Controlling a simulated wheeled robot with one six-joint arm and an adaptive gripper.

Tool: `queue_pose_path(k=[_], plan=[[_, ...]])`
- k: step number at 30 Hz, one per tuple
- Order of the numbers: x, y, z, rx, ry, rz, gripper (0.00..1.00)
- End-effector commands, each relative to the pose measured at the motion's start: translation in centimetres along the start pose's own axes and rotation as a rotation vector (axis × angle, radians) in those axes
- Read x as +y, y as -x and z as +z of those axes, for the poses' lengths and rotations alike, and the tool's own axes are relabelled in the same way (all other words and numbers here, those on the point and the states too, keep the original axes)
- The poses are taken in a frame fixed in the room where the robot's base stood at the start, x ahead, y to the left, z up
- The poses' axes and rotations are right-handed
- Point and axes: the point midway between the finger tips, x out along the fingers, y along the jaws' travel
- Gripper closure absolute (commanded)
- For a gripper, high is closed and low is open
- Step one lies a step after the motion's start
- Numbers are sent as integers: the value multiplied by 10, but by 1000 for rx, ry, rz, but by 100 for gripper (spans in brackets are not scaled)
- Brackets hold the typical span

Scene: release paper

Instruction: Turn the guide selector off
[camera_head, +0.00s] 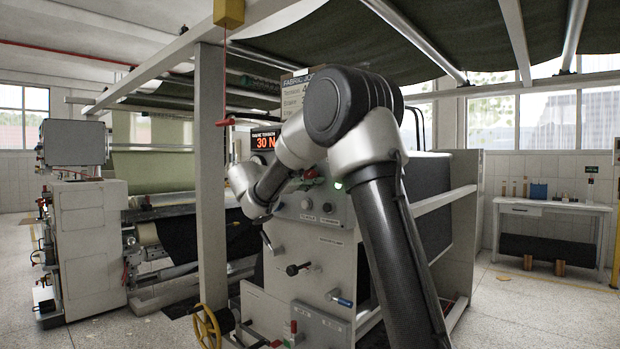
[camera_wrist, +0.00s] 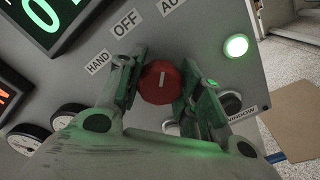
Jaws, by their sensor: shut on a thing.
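The guide selector is a red knob (camera_wrist: 159,84) with a white mark, on a grey panel (camera_wrist: 203,32). My gripper (camera_wrist: 158,88) is shut on the knob in the wrist view, one finger on each side. Labels HAND (camera_wrist: 97,62), OFF (camera_wrist: 126,23) and a cut-off "AU" (camera_wrist: 171,5) sit around it. The white mark stands about upright in that view, nearer the "AU" label's direction than OFF. In the head view the red knob (camera_head: 310,173) is small beside my wrist, and the fingers are hard to make out.
A lit green lamp (camera_wrist: 236,45) sits right of the knob, and a black knob (camera_wrist: 231,103) below it. Gauges (camera_wrist: 67,115) and displays lie to the left. In the head view, a frame post (camera_head: 211,180) stands left of my arm; a yellow handwheel (camera_head: 206,326) is low in front.

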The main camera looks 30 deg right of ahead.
Motion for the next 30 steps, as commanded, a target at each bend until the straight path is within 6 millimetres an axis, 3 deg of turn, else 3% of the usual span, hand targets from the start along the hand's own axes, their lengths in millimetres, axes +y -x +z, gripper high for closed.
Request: queue_pose_path(k=[30], plan=[[-1, 0, 0, 1, 689, -1, 88]])
